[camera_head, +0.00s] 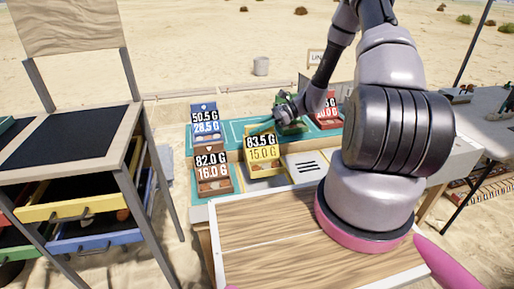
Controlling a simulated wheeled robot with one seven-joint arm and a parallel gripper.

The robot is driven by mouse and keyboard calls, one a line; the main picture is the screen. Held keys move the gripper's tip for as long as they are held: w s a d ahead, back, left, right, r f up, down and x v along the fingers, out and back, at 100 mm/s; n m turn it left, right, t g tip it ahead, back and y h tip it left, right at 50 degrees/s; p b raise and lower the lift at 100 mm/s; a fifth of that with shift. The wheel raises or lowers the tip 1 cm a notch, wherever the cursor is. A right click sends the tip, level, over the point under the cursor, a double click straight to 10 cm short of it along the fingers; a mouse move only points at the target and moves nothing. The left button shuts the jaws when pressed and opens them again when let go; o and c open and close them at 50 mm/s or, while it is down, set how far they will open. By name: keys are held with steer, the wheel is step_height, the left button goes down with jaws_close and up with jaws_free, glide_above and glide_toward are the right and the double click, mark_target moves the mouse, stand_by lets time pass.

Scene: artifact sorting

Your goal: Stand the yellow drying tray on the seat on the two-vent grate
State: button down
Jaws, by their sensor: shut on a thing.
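A yellow tray (265,172) with small contents stands near the middle of the work surface, partly covered by its floating label reading 83.5 G and 15.0 G. My gripper (287,113) is beyond it, a little up and right in the picture, shut on a green tray (292,127). I cannot tell whether the green tray is raised or touching the teal surface. A pale plate with dark slots (308,167) lies just right of the yellow tray. Neither the two-vent grate nor the seat can be told for certain at this size.
A blue tray (205,139) and a red-brown tray (213,187) stand left of the yellow tray. A red tray (328,123) is right of my gripper. A bare wooden top (265,235) lies in front. A drawer rack (70,150) stands left. My arm hides the right side.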

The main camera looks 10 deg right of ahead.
mark_target(255, 140)
steer(key=shift+f, duration=2.55)
steer(key=c, duration=0.8)
jaws_free()
